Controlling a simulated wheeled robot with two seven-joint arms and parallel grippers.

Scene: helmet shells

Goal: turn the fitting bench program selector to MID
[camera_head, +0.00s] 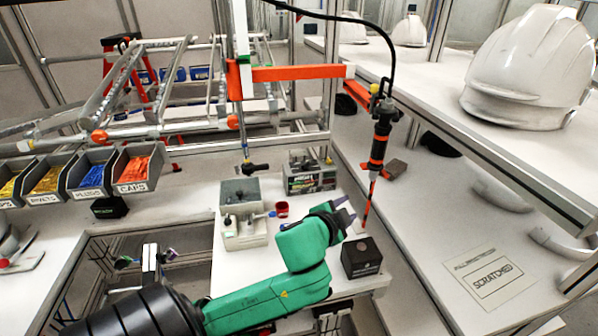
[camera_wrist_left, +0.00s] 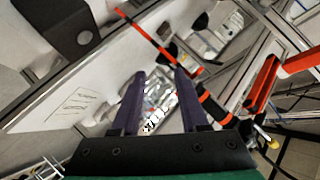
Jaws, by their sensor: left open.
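A small dark box (camera_head: 361,258) with a round part on top and faint lettering on its front stands at the bench's right front corner. It may be the program selector; I cannot read any position or pointer on it. A dark block with a grey round spot (camera_wrist_left: 70,28) shows at the upper left of the left wrist view, probably the same box. My left gripper (camera_head: 348,212) is just behind and above the dark box, apart from it. Its two purple fingers (camera_wrist_left: 158,98) are spread with nothing between them. My right gripper is not in view.
An orange and black tool (camera_head: 379,145) hangs on a cable close to my left gripper. A shelf with a white helmet (camera_head: 530,65) is at right; parts bins (camera_head: 137,172) are at left.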

